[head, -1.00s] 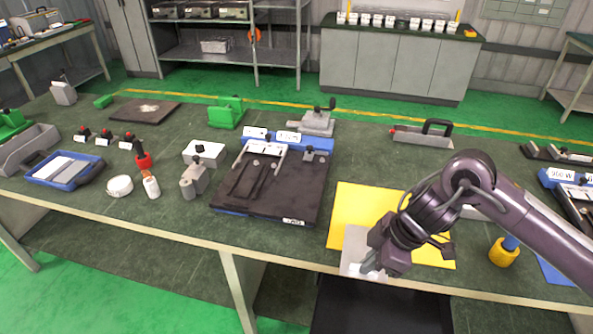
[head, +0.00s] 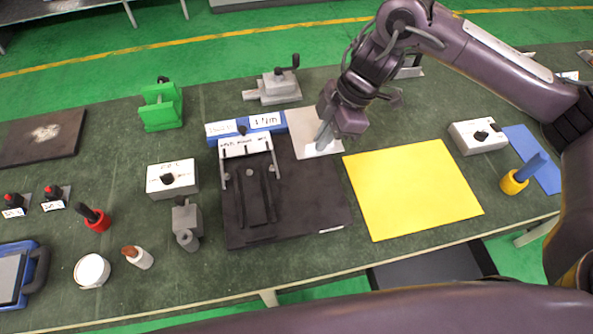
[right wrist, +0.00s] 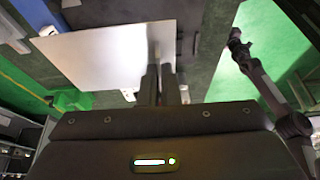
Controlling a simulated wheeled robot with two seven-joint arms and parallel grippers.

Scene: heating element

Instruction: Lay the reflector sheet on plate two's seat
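The reflector sheet (head: 309,143) is a thin pale grey square. My right gripper (head: 322,140) is shut on its right part, at the back right of the black plate (head: 310,204). The sheet also shows in the right wrist view (right wrist: 105,58), reaching left from the fingers (right wrist: 161,85). I cannot tell whether it touches the plate. The black plate carries a white-labelled bracket and a dark slotted strip; its number is not readable. In the right wrist view a dark arm, seemingly my left, ends in a small gripper (right wrist: 237,45); its fingers are unclear.
A yellow sheet (head: 412,187) lies right of the black plate. A white box with a knob (head: 478,136) and a yellow-based blue tool (head: 516,180) stand farther right. A grey clamp (head: 276,87) stands behind; a white box (head: 172,179) and grey block (head: 186,222) stand left.

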